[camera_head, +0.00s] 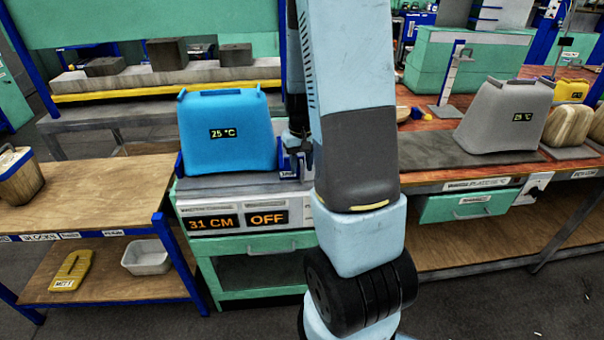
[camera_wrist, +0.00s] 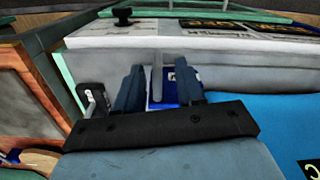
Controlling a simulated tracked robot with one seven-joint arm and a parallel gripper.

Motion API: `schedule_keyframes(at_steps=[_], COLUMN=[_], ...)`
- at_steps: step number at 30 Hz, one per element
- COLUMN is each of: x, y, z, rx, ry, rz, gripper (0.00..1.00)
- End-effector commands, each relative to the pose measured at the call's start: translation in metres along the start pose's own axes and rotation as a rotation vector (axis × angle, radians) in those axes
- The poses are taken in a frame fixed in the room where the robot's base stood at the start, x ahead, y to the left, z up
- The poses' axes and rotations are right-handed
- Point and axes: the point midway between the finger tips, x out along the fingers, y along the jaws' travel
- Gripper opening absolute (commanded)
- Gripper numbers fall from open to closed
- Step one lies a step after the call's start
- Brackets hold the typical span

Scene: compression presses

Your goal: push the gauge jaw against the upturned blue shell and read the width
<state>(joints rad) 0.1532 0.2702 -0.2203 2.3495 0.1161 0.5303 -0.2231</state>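The blue shell (camera_head: 228,130) stands upturned on the gauge bench, its small display reading 25 °C. It also fills the right side of the wrist view (camera_wrist: 285,125). The gauge display (camera_head: 210,222) reads 31 CM, and the panel beside it reads OFF. The blue gauge jaw (camera_head: 289,163) is just right of the shell, partly hidden by my arm; contact cannot be told. My gripper (camera_head: 301,146) is above the jaw. In the wrist view my gripper's fingers (camera_wrist: 159,78) are apart, with the blue jaw (camera_wrist: 163,93) and a grey upright part showing between them.
A grey shell (camera_head: 503,116) stands on the right bench beside tan shells (camera_head: 570,127). A wooden table (camera_head: 85,180) is at left, with a yellow mitt (camera_head: 72,271) and white bin (camera_head: 147,257) on its lower shelf. A press with dark blocks (camera_head: 167,53) is behind.

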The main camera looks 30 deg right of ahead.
Motion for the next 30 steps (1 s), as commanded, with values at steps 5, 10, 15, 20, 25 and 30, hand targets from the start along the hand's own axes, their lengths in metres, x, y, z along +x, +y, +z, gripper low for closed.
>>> schedule_keyframes(at_steps=[5, 10, 15, 20, 25, 30], x=[-0.032, -0.060, -0.079, -0.086, -0.087, -0.087], y=[0.000, 0.000, 0.000, 0.000, 0.000, 0.000], z=[-0.001, 0.000, 0.001, 0.001, 0.001, 0.001], rx=[-0.001, -0.001, 0.000, 0.000, 0.000, 0.000], ry=[0.005, 0.004, 0.003, 0.001, 0.001, 0.001], rz=[0.000, 0.000, 0.000, 0.000, 0.000, 0.000], gripper=[0.38, 0.38, 0.38, 0.38, 0.38, 0.38])
